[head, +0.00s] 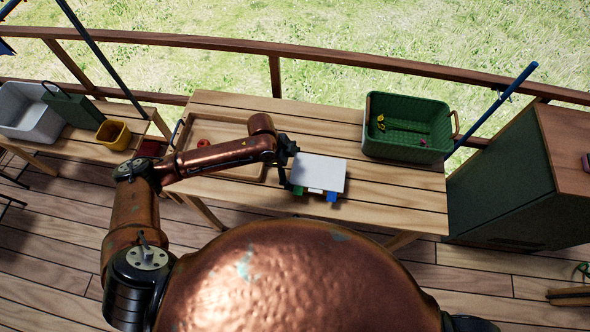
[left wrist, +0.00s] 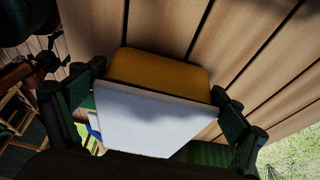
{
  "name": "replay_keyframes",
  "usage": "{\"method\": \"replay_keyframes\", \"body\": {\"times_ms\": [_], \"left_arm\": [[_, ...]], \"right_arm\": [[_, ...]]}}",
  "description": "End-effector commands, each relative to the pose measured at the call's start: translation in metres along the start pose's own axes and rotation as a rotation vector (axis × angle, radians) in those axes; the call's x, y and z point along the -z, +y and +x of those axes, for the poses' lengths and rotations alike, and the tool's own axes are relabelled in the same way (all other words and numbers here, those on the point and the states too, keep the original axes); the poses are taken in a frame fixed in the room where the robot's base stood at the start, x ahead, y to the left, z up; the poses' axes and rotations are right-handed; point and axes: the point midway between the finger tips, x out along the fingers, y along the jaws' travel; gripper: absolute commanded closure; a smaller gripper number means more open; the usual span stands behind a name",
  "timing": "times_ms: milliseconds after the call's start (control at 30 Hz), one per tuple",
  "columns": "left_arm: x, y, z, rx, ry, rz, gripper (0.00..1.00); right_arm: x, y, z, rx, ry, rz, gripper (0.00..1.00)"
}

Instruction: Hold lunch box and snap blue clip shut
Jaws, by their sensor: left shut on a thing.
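The lunch box (head: 318,171) is on the middle table with its white lid on top. The left wrist view shows the white lid (left wrist: 155,115) and a mustard-yellow part (left wrist: 160,70) of it. The blue clip (head: 332,197) sticks out at the right of the box's front edge; I cannot tell whether it is latched. A bit of blue (left wrist: 93,129) shows at the lid's left in the left wrist view. A green clip (head: 298,190) is at the front left. My left gripper (head: 289,164) is shut on the box's left part, fingers on either side (left wrist: 160,88). My right gripper is out of view.
A wooden tray (head: 215,132) holding a red item (head: 203,143) lies left on the table (head: 400,190). A green crate (head: 410,150) stands at the back right. The tabletop right of the lunch box is clear. A green cabinet (head: 500,190) stands beyond the right end.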

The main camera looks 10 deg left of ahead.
Motion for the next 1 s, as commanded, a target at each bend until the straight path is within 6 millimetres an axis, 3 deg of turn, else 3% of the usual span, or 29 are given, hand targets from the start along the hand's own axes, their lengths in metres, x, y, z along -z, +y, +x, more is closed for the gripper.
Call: {"method": "replay_keyframes", "body": {"times_ms": [933,967,1000], "left_arm": [[-0.0021,-0.0003,0.0063,0.001,0.001,0.001,0.47],[-0.0020,-0.0003,0.0063,0.001,0.001,0.001,0.07],[-0.0021,-0.0003,0.0063,0.001,0.001,0.001,0.04]], "right_arm": [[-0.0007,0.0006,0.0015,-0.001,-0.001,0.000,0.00],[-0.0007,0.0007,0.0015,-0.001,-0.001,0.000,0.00],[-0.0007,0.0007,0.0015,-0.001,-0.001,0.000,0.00]]}}
